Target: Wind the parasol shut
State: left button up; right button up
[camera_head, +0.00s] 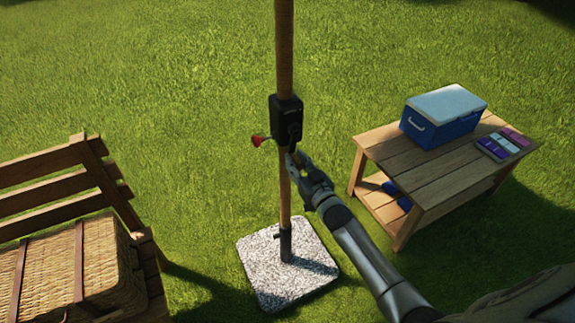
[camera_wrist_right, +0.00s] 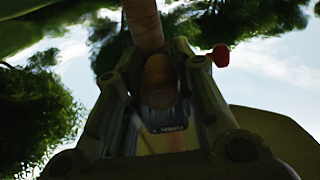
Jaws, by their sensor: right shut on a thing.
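The parasol pole (camera_head: 284,60) is wooden and stands upright in a speckled square base (camera_head: 262,262). A black crank housing (camera_head: 286,112) sits partway up the pole, with a small red knob (camera_head: 257,140) on its left. My right gripper (camera_head: 294,160) is just below the housing, at the crank. In the right wrist view my right gripper (camera_wrist_right: 158,85) is shut on a brown round crank handle (camera_wrist_right: 158,75), with the dark housing (camera_wrist_right: 168,118) behind it. The red knob also shows there (camera_wrist_right: 221,55). The canopy is not in the head view. My left gripper is not in view.
A wooden table (camera_head: 440,175) stands on the right with a blue cooler (camera_head: 440,118) and several small coloured items (camera_head: 502,143) on top. A slatted wooden bench (camera_head: 60,210) with a wicker basket (camera_head: 105,265) is at the left. Open grass surrounds the base.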

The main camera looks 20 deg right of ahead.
jog(key=d+r+p, duration=0.4)
jog(key=d+r, duration=0.2)
jog(key=d, duration=0.4)
jog(key=shift+w+r+p, duration=0.3)
jog(key=shift+w+p, duration=0.1)
